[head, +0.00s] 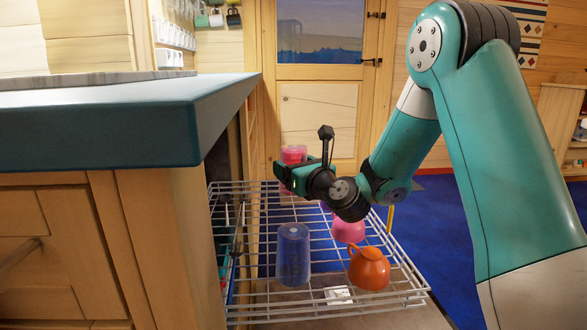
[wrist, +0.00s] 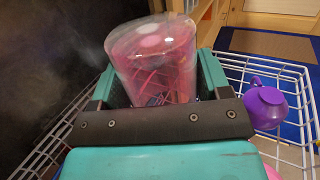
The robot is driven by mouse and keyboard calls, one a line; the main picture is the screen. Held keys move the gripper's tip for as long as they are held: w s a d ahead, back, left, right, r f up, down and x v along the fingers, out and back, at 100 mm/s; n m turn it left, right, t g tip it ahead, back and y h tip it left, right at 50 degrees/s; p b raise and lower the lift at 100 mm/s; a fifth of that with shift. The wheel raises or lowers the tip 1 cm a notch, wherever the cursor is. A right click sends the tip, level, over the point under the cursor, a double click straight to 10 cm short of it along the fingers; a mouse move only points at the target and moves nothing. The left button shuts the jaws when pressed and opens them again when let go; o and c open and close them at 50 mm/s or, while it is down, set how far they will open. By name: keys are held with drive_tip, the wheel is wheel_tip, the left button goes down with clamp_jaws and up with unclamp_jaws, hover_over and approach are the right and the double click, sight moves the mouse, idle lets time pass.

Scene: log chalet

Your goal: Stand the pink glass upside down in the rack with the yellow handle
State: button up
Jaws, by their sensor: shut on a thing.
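The pink glass (head: 293,153) is a see-through tumbler, held above the far part of the pulled-out wire rack (head: 262,309). My gripper (head: 297,174) is shut on it. In the wrist view the pink glass (wrist: 152,58) stands between the two teal fingers of my gripper (wrist: 158,84). Its lower part is hidden by my gripper, and I cannot tell surely which end is the rim. A small yellow piece (head: 390,219) shows at the rack's right side, perhaps its handle, mostly hidden behind my arm.
On the rack stand a bluish clear glass (head: 293,256), an orange mug (head: 370,270) and a pink mug (head: 348,229). A purple mug (wrist: 266,106) shows at the right in the wrist view. The teal countertop (head: 110,130) borders the rack on the left.

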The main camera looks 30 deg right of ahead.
drive_tip(key=shift+f+b, duration=3.35)
drive_tip(key=shift+f, duration=0.6)
drive_tip(key=o, duration=1.2)
drive_tip(key=shift+c, duration=0.2)
wheel_tip(320, 180, up, 20)
drive_tip(key=p, duration=1.7)
drive_tip(key=shift+p, duration=0.3)
